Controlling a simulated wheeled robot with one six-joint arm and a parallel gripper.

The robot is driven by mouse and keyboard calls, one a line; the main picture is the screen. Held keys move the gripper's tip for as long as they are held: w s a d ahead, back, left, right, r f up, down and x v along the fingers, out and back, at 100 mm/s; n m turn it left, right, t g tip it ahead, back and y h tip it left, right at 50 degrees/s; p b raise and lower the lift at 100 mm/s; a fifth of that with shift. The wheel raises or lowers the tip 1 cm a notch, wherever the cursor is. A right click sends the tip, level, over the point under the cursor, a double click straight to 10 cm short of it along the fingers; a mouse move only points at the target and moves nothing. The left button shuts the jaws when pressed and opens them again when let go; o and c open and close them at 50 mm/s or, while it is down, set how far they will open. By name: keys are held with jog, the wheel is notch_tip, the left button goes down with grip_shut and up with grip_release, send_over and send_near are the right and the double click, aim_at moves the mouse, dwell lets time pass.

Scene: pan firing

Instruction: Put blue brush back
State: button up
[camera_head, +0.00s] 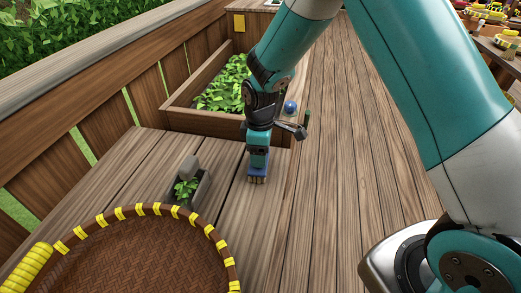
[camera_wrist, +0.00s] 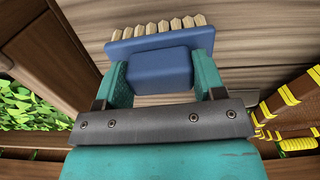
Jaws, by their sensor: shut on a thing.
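The blue brush (camera_wrist: 160,68) is in my gripper, with its pale bristles pointing away from the jaws. In the head view the brush (camera_head: 257,173) shows at the lower tip of my gripper (camera_head: 258,160), low over the wooden planks. Whether the bristles touch the planks I cannot tell. In the wrist view the two teal fingers of my gripper (camera_wrist: 162,82) close on both sides of the blue block.
A wooden planter with leaves (camera_head: 205,123) stands behind my gripper, a blue ball (camera_head: 290,107) near its corner. A large woven basket (camera_head: 150,255) with yellow bindings fills the front left. Planks to the right are clear.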

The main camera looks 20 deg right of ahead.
jog(key=shift+f, duration=0.15)
jog(key=o, duration=1.5)
jog(key=shift+f+b, duration=0.1)
jog(key=shift+b, duration=0.2)
